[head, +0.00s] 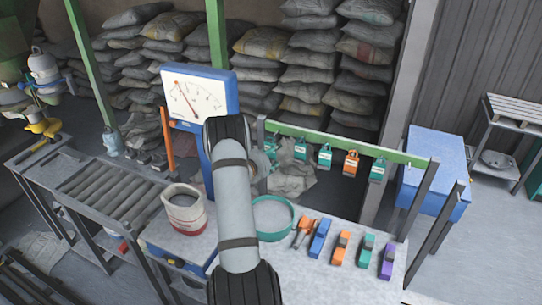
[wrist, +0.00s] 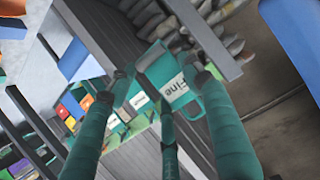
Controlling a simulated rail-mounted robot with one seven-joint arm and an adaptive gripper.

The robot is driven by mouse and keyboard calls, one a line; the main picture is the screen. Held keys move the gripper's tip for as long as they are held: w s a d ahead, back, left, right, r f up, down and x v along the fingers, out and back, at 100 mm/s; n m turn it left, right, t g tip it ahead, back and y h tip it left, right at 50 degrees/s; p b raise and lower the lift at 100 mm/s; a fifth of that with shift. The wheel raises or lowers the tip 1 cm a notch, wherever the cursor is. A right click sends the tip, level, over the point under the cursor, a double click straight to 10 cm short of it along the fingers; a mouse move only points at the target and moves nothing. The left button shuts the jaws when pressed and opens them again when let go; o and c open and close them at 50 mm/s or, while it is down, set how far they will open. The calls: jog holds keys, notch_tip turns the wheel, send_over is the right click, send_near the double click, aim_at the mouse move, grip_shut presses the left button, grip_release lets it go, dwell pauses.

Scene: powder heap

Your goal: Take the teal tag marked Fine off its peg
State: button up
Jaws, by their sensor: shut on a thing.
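In the wrist view the teal tag (wrist: 178,92) shows a white label reading Fine, turned on its side. My gripper (wrist: 155,84) has teal-wrapped fingers around this tag and is shut on it; the fingers hide part of it. I cannot tell whether the tag still hangs on its peg. In the head view a green rail (head: 345,142) carries several hanging tags, among them a teal one (head: 325,157), an orange one (head: 351,163) and another teal one (head: 377,169). Their labels are too small to read. My arm hides most of my gripper there.
A white-faced dial (head: 198,97) stands left of my arm. On the bench are a pot (head: 184,210), a teal-rimmed round dish (head: 273,219) and several coloured blocks, including a purple one (head: 387,262). A blue cabinet (head: 430,165) stands right of the rail. Stacked sacks fill the back.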

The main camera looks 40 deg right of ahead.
jog(key=shift+v, duration=2.65)
